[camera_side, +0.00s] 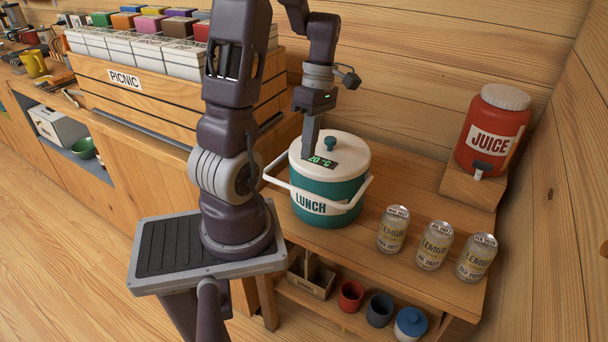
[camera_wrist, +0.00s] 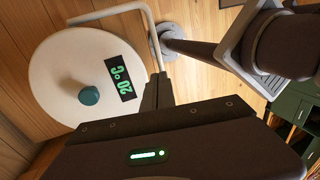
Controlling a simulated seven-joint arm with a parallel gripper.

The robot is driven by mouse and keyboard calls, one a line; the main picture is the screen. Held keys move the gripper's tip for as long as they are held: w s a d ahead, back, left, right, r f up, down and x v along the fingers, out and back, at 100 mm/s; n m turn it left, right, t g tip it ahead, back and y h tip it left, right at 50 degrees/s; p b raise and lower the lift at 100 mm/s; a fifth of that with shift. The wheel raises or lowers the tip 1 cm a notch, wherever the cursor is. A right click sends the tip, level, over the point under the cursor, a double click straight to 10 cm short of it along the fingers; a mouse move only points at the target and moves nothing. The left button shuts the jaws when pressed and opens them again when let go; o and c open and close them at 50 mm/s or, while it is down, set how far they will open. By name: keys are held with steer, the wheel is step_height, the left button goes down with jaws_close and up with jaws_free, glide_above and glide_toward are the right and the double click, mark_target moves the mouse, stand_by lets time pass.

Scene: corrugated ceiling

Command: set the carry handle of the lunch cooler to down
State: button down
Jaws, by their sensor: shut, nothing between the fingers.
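The lunch cooler (camera_side: 329,211) is a teal round tub with a white lid, a blue-green knob and a "20 °C" display. It stands upright on the wooden bench. Its white carry handle (camera_side: 357,194) is swung off the lid and sticks out around the front-left side, below the lid top. In the wrist view the handle (camera_wrist: 110,12) shows outside the lid (camera_wrist: 55,75). My gripper (camera_side: 308,156) is shut and empty, pointing down at the lid's left edge. In the wrist view its fingertips (camera_wrist: 158,78) are close to the handle's bar; contact cannot be told.
Several cans (camera_side: 434,246) stand right of the cooler. A red juice dispenser (camera_side: 491,135) sits on a wooden block at the back right. A picnic crate (camera_side: 160,92) is at the left. Cups (camera_side: 351,297) stand on the shelf below. The bench in front of the cans is clear.

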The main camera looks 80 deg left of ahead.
mark_target(303, 182)
steer(key=x, duration=0.7)
steer(key=shift+f, duration=0.3)
steer(key=shift+s+d, duration=0.1)
steer(key=shift+s+d+f, duration=0.15)
steer(key=shift+f, duration=0.5)
steer(key=s+d+v, duration=0.1)
steer(key=v, duration=1.3)
steer(key=s+d+r+m+t+y, duration=0.1)
steer(key=d+r+m+t, duration=0.2)
steer(key=d+m, duration=0.7)
steer(key=s+d+r+m+t+y, duration=0.1)
steer(key=d+r+m+t, duration=0.3)
steer(key=d+m, duration=0.6)
steer(key=r+m, duration=0.1)
steer(key=m, duration=0.6)
steer(key=shift+s+d+t, duration=0.15)
steer(key=shift+d+t, duration=0.15)
steer(key=shift+d, duration=0.1)
